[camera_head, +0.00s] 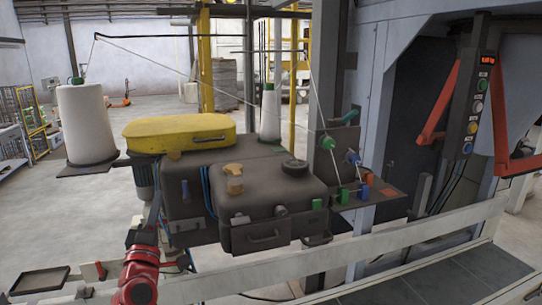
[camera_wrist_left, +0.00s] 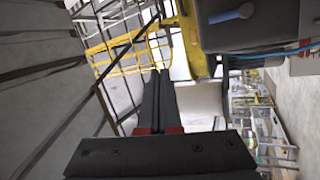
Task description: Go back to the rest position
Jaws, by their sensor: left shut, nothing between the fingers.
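My left arm comes up from the bottom of the head view, red and white at the wrist. My left gripper (camera_head: 156,208) is in front of the left side of the dark sewing-head machine (camera_head: 270,195), low beside its grey motor (camera_head: 146,174). In the left wrist view its two dark fingers (camera_wrist_left: 158,75) lie together, shut with nothing between them. Whether the gripper touches the machine cannot be told. My right gripper is in neither view.
A yellow cover (camera_head: 178,132) tops the machine. White thread cones stand at the left (camera_head: 86,125) and behind (camera_head: 270,112). A white rail (camera_head: 420,232) crosses in front. A dark tray (camera_head: 40,282) is at lower left. A button panel (camera_head: 478,105) stands at right.

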